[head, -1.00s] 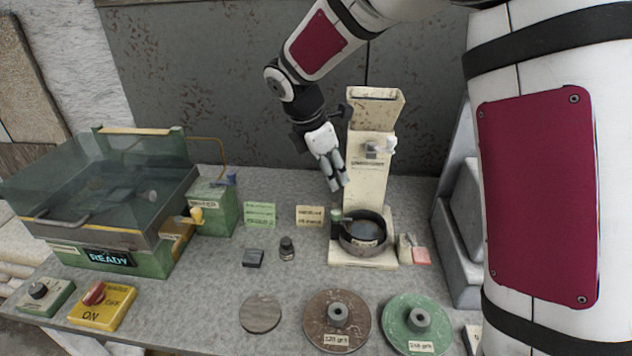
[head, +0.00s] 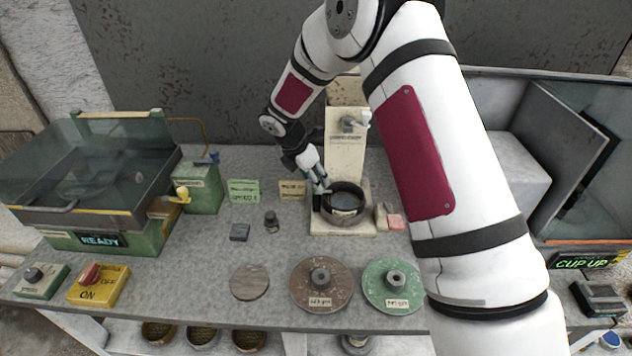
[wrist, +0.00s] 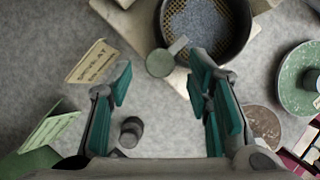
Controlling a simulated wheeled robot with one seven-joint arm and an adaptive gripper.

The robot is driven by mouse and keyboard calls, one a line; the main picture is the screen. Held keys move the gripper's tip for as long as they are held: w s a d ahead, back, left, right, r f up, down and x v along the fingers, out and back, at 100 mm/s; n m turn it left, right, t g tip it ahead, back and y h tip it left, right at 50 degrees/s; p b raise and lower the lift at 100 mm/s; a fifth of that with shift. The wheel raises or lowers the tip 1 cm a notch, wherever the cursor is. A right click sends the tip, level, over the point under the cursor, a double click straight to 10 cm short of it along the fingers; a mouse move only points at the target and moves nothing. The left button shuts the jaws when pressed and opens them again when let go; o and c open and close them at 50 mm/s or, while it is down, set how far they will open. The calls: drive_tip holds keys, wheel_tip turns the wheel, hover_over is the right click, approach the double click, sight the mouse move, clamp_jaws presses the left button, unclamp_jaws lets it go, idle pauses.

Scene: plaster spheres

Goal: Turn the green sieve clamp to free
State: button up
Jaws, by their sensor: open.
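The dark round sieve (head: 343,203) sits on the base of the cream stand, and the wrist view looks down on its mesh and grey grains (wrist: 198,25). The green sieve clamp (wrist: 160,63) shows there as a dull green round end on a short arm at the sieve's rim. In the head view the clamp is small and partly hidden by my gripper (head: 322,187), at the sieve's left side. In the wrist view my gripper (wrist: 162,85) is open and empty, its teal-padded fingers apart, with the clamp's end between and beyond the tips.
A cream label (wrist: 92,62) stands left of the sieve, beside a green label (head: 243,191). A small dark weight (head: 271,220) stands in front. A brown disc (head: 321,286) and green disc (head: 392,287) lie near the table's front. The cream column (head: 345,140) rises behind the sieve.

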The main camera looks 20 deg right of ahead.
drive_tip(key=shift+x, duration=1.3)
drive_tip(key=shift+c, duration=0.6)
clamp_jaws()
